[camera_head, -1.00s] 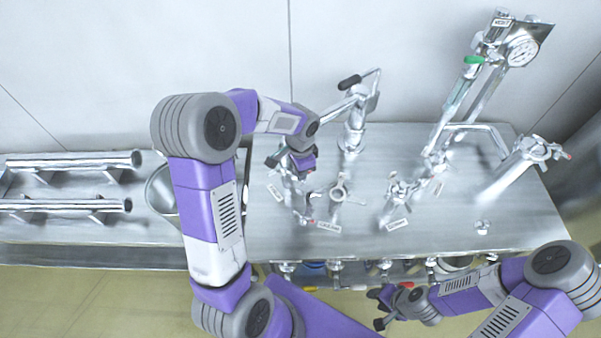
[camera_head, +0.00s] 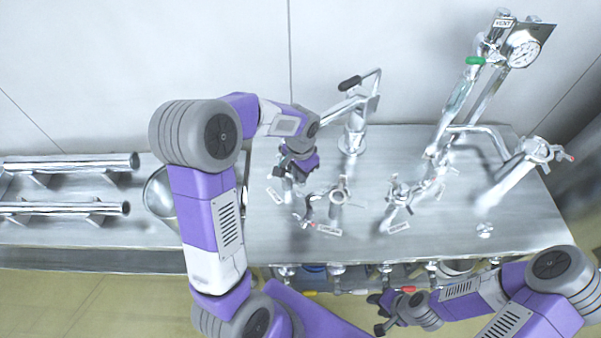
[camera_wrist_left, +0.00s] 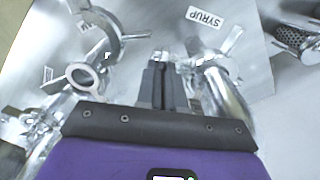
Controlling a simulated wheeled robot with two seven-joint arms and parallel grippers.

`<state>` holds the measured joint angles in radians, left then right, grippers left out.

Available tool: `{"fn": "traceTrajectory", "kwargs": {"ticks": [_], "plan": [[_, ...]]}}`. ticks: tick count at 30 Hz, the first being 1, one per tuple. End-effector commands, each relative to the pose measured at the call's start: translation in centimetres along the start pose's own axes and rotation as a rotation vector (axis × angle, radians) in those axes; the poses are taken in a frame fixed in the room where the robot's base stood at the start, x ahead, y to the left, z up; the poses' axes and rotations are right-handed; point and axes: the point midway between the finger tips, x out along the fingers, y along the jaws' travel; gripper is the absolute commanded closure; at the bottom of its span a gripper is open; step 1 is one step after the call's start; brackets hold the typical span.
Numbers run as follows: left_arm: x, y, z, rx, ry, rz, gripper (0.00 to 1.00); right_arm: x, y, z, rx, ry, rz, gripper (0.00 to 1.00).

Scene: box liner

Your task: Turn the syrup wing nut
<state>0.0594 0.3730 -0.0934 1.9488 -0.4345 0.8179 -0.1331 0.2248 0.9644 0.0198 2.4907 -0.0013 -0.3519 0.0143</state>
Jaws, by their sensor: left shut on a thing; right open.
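The syrup wing nut (camera_wrist_left: 212,62) is a shiny metal fitting just right of my fingers in the left wrist view, near the white SYRUP label (camera_wrist_left: 208,15). One of its wings points up and right. My left gripper (camera_wrist_left: 164,68) is shut at the fitting's left side, seemingly on a wing of the nut; the contact itself is hard to see. In the head view, my left gripper (camera_head: 292,172) covers most of the fitting. My right gripper (camera_head: 379,314) is open and empty, below the bench's front edge.
Other winged valves (camera_head: 340,193) (camera_head: 398,192) stand close by on the steel bench (camera_head: 290,240). A tall black-handled tap (camera_head: 353,125) rises behind, and a gauge assembly (camera_head: 522,50) stands at the right. Pipes run under the front edge.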

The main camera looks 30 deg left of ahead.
Motion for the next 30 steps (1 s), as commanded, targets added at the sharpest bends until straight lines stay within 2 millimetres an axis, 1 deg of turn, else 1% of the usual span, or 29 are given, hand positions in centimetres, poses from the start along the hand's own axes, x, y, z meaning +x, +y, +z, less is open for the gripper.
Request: {"fn": "traceTrajectory", "kwargs": {"ticks": [4, 5, 9, 17, 20, 23, 30], "plan": [[-0.1, -0.1, -0.1, 0.000, 0.002, -0.002, 1.00, 0.0, 0.0, 0.0, 0.000, 0.000, 0.000, 0.57], [-0.1, -0.1, -0.1, 0.000, 0.002, -0.002, 0.88, 0.0, 0.0, 0.0, 0.000, 0.000, 0.000, 0.57], [-0.1, -0.1, 0.0, 0.000, 0.002, -0.001, 0.67, 0.0, 0.0, 0.0, 0.000, 0.000, 0.000, 0.57], [-0.1, 0.0, 0.0, 0.001, 0.001, -0.001, 0.67, 0.0, 0.0, 0.0, 0.000, 0.000, 0.000, 0.57], [-0.6, 0.0, -0.1, 0.001, 0.002, -0.001, 0.67, -0.1, 0.0, 0.0, 0.000, 0.000, 0.000, 0.57], [-1.9, 0.0, -0.1, 0.000, 0.004, -0.001, 0.67, -0.2, -0.1, 0.0, 0.000, 0.000, 0.000, 0.57], [-6.0, -0.1, -0.1, 0.001, 0.005, -0.002, 0.67, -0.6, -0.2, 0.0, 0.000, 0.000, 0.000, 0.57]]}}
